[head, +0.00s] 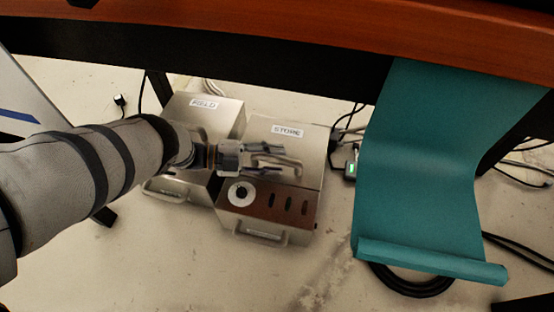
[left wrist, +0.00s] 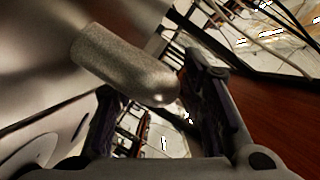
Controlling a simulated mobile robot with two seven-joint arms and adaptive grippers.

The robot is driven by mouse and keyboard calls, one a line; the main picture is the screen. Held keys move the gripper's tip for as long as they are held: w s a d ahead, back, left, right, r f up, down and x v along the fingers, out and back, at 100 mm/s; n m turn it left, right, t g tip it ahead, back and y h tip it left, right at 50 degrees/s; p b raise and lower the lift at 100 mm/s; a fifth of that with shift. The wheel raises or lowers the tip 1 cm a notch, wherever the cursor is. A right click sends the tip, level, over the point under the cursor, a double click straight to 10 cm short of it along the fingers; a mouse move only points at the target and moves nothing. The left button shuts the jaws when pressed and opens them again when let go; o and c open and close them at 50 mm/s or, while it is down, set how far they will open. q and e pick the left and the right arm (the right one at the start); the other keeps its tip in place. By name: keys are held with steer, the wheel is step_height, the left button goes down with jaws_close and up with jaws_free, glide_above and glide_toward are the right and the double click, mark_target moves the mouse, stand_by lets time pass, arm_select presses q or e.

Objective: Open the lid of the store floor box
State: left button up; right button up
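The store floor box (head: 309,205) is a silver metal box labelled STORE, on the floor under the table. Its lid (head: 304,147) looks shut. A dial and dark slots show on its reddish-brown front part. A metal bar handle (head: 292,163) on the lid is partly covered by my left gripper (head: 283,160), which is over the box with its fingers apart. In the left wrist view the rounded handle (left wrist: 125,65) lies across the space at the open fingers (left wrist: 150,80). I cannot tell whether they touch it. My right gripper is not in view.
A second silver box (head: 222,112), labelled FIELD, stands left of it, partly hidden by my arm. A wooden table edge (head: 300,25) runs overhead. A teal sheet (head: 420,170) hangs at the right. Black cables (head: 420,285) lie on the floor, which is clear in front.

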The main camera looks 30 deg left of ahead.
arm_select(q)
steer(key=shift+w+d, duration=0.25)
steer(key=shift+d, duration=0.1)
jaws_close()
